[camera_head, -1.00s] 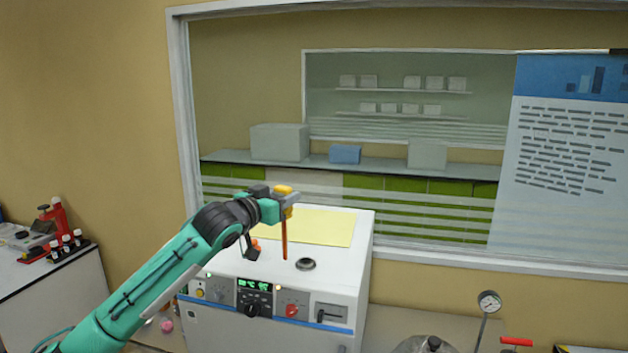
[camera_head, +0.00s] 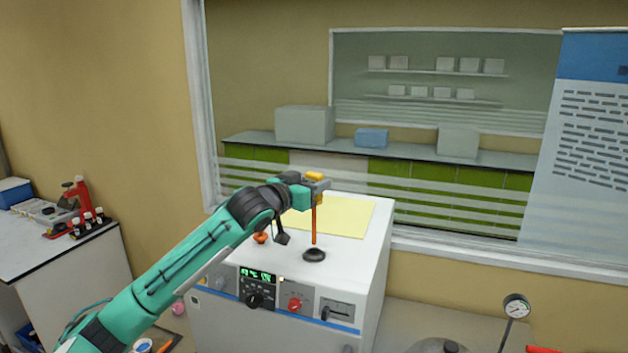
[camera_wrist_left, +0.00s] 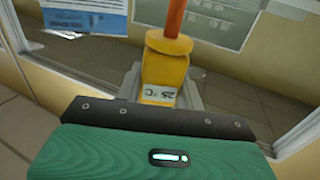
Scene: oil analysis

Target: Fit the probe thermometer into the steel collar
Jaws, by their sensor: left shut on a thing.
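The probe thermometer (camera_head: 314,222) has a yellow head and an orange-brown stem. My left gripper (camera_head: 316,184) is shut on its yellow head and holds it upright, stem down. In the left wrist view the yellow head (camera_wrist_left: 165,70) sits between the fingers, with a label reading 25 °C. The collar (camera_head: 314,255) is a dark ring on top of the white machine. The stem's lower end meets the collar in the head view; I cannot tell whether it is inside the opening or just above it. My right gripper is not in view.
The white machine (camera_head: 362,262) has a front panel with a green display and knobs. A yellow sheet (camera_head: 345,217) lies on its top, with a small orange item (camera_head: 260,238) near its left. A gauge (camera_head: 516,306) stands at the right. A side bench (camera_head: 50,252) holds red-capped items.

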